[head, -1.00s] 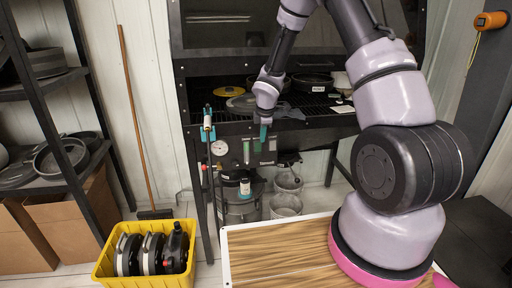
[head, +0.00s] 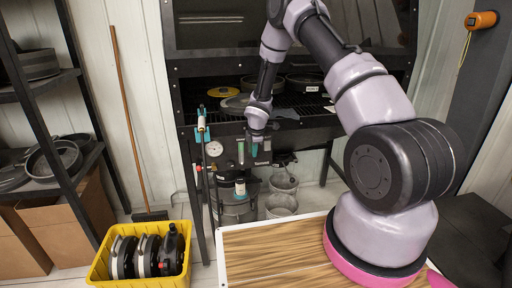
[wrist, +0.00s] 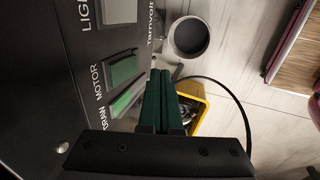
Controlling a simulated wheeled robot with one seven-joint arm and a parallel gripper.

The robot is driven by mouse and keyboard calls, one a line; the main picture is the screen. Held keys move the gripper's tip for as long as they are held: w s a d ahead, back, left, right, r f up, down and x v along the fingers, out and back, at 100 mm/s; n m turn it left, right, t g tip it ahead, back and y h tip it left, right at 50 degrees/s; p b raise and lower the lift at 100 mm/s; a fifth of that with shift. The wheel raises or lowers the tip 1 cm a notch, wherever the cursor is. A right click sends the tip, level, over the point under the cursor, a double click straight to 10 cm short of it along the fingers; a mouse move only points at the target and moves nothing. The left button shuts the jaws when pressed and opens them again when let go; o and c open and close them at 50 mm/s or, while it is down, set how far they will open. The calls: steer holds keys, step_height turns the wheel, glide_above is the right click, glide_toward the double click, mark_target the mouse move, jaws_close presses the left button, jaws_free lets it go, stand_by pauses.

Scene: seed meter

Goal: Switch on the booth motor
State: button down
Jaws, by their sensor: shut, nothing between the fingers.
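The booth's dark front panel fills the left of the wrist view. On it, a green rocker switch (wrist: 123,71) sits beside the word MOTOR, with a bright green face angled out at its lower edge. My gripper (wrist: 160,78) has its dark green fingers together and empty, just right of this switch; whether they touch it I cannot tell. In the head view my gripper (head: 255,149) is low in front of the panel below the booth's work surface. The switch cannot be clearly made out there.
A grey switch (wrist: 119,11) labelled LIGHT is farther up the panel in the wrist view. A round gauge (head: 214,149) and a green tube (head: 241,152) are left of my gripper. Grey buckets (head: 281,205) stand below. A yellow crate (head: 101,270) holds dark round parts.

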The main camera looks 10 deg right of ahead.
steer(key=shift+w+d+f, duration=0.1)
steer(key=shift+w, duration=1.15)
steer(key=shift+w+f, duration=0.1)
steer(key=shift+w, duration=0.2)
steer(key=shift+r, duration=0.8)
